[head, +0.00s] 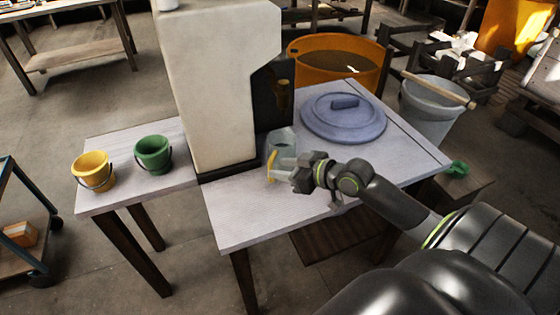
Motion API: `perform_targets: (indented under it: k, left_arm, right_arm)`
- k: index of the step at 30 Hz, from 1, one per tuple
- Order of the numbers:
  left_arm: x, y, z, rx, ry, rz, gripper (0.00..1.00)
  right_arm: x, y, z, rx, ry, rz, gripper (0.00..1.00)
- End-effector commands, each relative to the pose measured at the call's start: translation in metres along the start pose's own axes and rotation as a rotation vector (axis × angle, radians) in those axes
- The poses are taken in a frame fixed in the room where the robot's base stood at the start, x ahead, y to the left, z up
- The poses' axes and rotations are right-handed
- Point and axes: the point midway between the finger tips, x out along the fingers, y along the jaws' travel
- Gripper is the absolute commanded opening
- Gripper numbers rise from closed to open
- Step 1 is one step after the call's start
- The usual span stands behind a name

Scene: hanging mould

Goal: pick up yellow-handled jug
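The jug (283,139) is a clear, pale vessel standing on the white table in front of the dispenser. Its yellow handle (271,163) points toward the front of the table. My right gripper (279,170) reaches in from the right, with its pale fingertips at the handle. The fingers overlap the handle and the lower part of the jug in this view. I cannot tell whether they are closed on the handle or only around it. My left gripper is not in view.
A tall cream dispenser (222,80) stands behind the jug. A blue-grey lid (344,122) lies to the right on the table (245,222). Yellow (93,171) and green (153,154) buckets stand on the left. An orange tub (310,55) and grey bucket (428,112) stand behind.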

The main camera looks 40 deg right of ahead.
Motion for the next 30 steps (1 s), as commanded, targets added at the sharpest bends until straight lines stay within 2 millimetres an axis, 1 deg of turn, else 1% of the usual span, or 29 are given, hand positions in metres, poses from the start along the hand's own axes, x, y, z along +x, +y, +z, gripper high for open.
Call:
perform_targets:
  k: [1, 3, 6, 9, 12, 18, 24, 27, 30]
  left_arm:
    - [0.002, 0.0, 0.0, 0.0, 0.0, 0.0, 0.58]
    - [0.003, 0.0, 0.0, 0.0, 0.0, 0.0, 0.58]
    - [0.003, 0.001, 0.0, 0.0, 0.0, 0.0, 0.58]
    - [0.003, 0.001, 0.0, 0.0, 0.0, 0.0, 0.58]
    - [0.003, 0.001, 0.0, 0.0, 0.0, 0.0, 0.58]
    - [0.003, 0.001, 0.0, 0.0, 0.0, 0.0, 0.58]
    - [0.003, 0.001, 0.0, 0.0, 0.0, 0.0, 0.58]
    - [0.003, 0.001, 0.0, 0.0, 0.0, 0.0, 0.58]
    - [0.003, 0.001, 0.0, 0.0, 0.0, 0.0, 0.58]
  right_arm:
    - [0.009, -0.001, -0.001, 0.003, 0.006, -0.001, 0.37]
    - [0.019, -0.002, -0.001, 0.004, 0.004, -0.003, 0.37]
    - [0.033, -0.001, -0.001, 0.004, 0.004, -0.001, 0.37]
    - [0.042, -0.001, -0.001, 0.003, 0.002, -0.002, 0.37]
    - [0.046, -0.001, -0.001, 0.0, 0.001, -0.002, 0.37]
    - [0.046, -0.001, 0.0, -0.001, 0.001, -0.002, 0.37]
    - [0.045, -0.001, 0.0, -0.001, 0.001, -0.002, 0.11]
    - [0.045, -0.001, 0.0, -0.001, 0.001, -0.002, 0.0]
    - [0.045, -0.001, -0.001, -0.001, 0.001, -0.001, 0.0]
